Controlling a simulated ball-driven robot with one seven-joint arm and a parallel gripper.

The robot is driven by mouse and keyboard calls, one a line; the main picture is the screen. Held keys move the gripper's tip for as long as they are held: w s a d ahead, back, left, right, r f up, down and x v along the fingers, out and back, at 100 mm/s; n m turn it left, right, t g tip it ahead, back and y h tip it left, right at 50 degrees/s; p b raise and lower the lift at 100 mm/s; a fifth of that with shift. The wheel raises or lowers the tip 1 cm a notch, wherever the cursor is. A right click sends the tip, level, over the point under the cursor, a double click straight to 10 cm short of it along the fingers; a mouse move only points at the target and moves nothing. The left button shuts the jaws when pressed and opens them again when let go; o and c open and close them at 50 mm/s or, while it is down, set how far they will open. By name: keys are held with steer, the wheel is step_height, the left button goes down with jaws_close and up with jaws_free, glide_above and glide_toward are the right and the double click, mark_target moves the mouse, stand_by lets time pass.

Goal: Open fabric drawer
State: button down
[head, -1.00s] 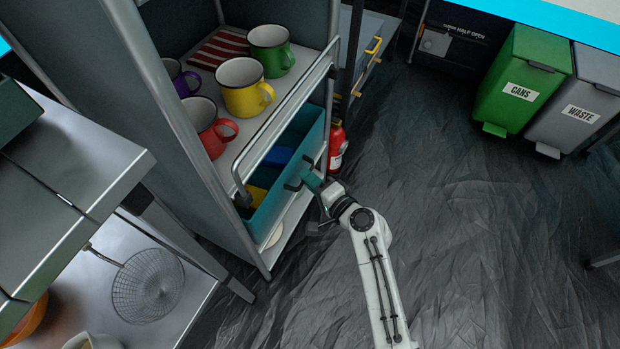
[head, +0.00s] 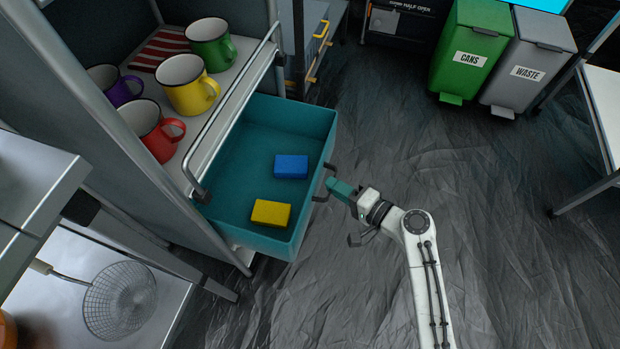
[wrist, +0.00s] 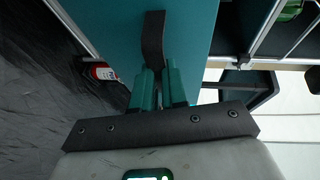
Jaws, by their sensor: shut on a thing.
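The teal fabric drawer (head: 235,142) is pulled well out of the shelf unit in the head view. A blue block (head: 291,166) and a yellow block (head: 271,213) lie on its floor. My gripper (head: 332,184) is at the middle of the drawer's front, shut on its dark strap handle (head: 323,182). In the wrist view the strap handle (wrist: 153,45) runs down between the green fingers of my gripper (wrist: 157,82), against the teal front (wrist: 195,35). The strap's end between the fingers is hidden.
A rail (head: 235,110) runs along the shelf edge above the drawer. Several mugs, including a yellow one (head: 188,85), stand on that shelf. A metal table with a wire strainer (head: 119,300) is at left. The dark floor (head: 520,250) is clear at right.

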steer(key=s+d, duration=0.2)
steer(key=d, duration=0.4)
steer(key=shift+s, duration=0.1)
steer(key=c, duration=1.2)
jaws_free()
steer(key=p+v, duration=0.3)
steer(key=v, duration=0.7)
steer(key=shift+s+d, duration=0.25)
steer(key=shift+d, duration=0.05)
